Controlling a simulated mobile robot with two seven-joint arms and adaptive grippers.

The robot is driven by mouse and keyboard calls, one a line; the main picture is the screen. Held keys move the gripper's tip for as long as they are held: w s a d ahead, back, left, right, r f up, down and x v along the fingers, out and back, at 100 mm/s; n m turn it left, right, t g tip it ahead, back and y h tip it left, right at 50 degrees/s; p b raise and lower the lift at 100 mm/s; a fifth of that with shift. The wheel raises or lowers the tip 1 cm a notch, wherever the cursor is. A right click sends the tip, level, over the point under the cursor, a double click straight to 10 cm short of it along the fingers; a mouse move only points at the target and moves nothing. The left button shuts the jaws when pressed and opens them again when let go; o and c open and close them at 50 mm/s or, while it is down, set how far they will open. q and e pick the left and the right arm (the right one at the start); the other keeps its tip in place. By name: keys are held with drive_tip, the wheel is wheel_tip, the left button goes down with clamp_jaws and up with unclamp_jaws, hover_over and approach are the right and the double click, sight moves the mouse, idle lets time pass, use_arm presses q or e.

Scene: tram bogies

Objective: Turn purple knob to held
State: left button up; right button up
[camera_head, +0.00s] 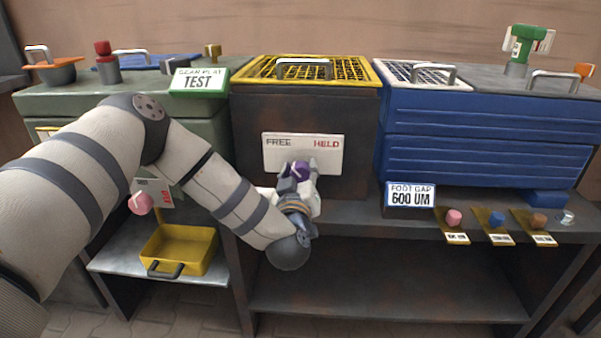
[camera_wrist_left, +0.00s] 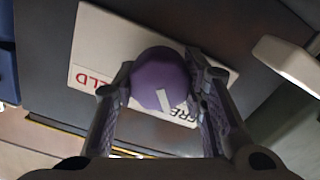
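The purple knob (camera_head: 301,171) sits on a white plate (camera_head: 330,152) marked FREE at left and HELD at right, on the dark front of the middle cabinet. In the left wrist view the knob (camera_wrist_left: 160,78) lies between the two fingers of my left gripper (camera_wrist_left: 160,75), which appear to touch it on both sides. The knob's white mark (camera_wrist_left: 164,100) points toward the FREE lettering, away from HELD. In the head view my left gripper (camera_head: 300,180) covers part of the knob and the plate's lower edge. My right gripper is not in view.
A yellow bin (camera_head: 180,250) stands on the low shelf at left, below a pink knob (camera_head: 140,203). A FOOT GAP 600 UM sign (camera_head: 410,195) and several small knobs line the ledge at right. The lower middle shelf (camera_head: 370,292) is empty.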

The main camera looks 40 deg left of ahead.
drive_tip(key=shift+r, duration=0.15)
use_arm(q)
drive_tip(key=m+p, duration=0.1)
drive_tip(key=p, duration=0.1)
drive_tip(key=m+p, duration=0.1)
drive_tip(key=m, duration=0.1)
drive_tip(key=shift+d+r+p, duration=0.1)
drive_tip(key=shift+r+p, duration=0.25)
drive_tip(key=m+p, duration=0.2)
drive_tip(key=shift+w+m, duration=0.1)
drive_tip(key=shift+m, duration=0.3)
drive_tip(key=m+p, duration=0.1)
drive_tip(key=m, duration=0.1)
drive_tip(key=shift+f+m, duration=0.15)
drive_tip(key=shift+m, duration=0.25)
drive_tip(key=m+p, duration=0.1)
drive_tip(key=m, duration=0.2)
drive_tip(key=shift+d+f+m, duration=0.1)
drive_tip(key=shift+f+m, duration=0.05)
drive_tip(key=shift+m, duration=0.15)
drive_tip(key=shift+f+m, duration=0.15)
drive_tip(key=shift+m, duration=1.65)
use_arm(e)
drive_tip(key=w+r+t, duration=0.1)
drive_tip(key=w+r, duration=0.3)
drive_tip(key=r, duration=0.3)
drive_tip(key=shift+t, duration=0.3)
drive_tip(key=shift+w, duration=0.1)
use_arm(q)
drive_tip(key=o, duration=1.2)
